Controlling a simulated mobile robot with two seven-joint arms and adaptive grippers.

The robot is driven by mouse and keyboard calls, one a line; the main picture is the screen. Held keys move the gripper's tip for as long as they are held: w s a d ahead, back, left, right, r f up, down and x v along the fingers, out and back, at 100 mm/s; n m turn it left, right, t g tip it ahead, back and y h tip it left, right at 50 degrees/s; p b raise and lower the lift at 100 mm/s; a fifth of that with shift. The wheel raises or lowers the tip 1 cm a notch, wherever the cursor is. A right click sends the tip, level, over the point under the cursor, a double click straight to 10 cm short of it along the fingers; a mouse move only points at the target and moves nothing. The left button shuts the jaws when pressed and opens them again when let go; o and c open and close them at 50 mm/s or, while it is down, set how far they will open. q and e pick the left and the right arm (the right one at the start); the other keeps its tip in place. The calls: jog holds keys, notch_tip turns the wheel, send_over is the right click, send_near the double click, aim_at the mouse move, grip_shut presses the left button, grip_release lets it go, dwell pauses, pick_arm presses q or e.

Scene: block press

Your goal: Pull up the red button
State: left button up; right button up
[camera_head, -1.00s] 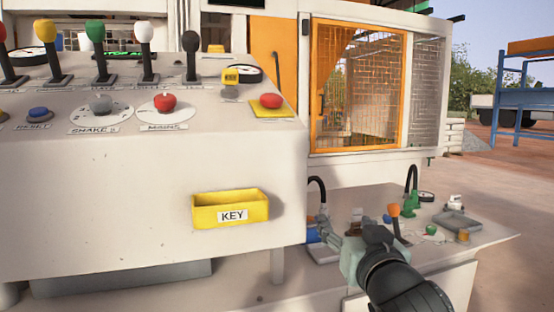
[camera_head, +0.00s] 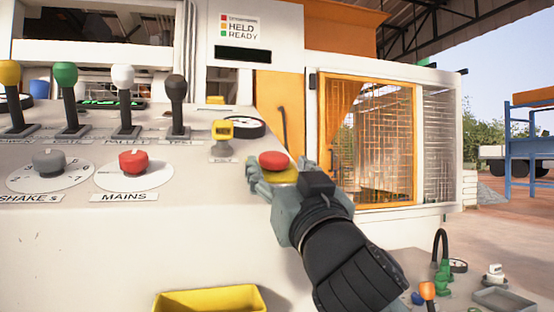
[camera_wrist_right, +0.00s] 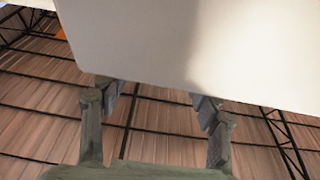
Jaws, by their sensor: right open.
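The red button (camera_head: 274,160) is a round mushroom cap on a yellow base (camera_head: 284,177) at the right edge of the sloped console. My right gripper (camera_head: 272,182) is just in front of and below the button in the head view, and its fingers overlap the yellow base. In the right wrist view my right gripper (camera_wrist_right: 157,103) is open, with nothing between its two fingers. Whether a finger touches the button cannot be told. My left gripper is not in view.
A red MAINS knob (camera_head: 134,162) and a grey SHAKE knob (camera_head: 48,163) sit left on the console (camera_head: 150,235). Several levers, including a black one (camera_head: 176,95), stand behind. A yellow key switch (camera_head: 222,132) is near the button. A yellow bin (camera_head: 210,299) hangs below.

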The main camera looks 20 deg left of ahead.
jog(key=shift+x, duration=1.2)
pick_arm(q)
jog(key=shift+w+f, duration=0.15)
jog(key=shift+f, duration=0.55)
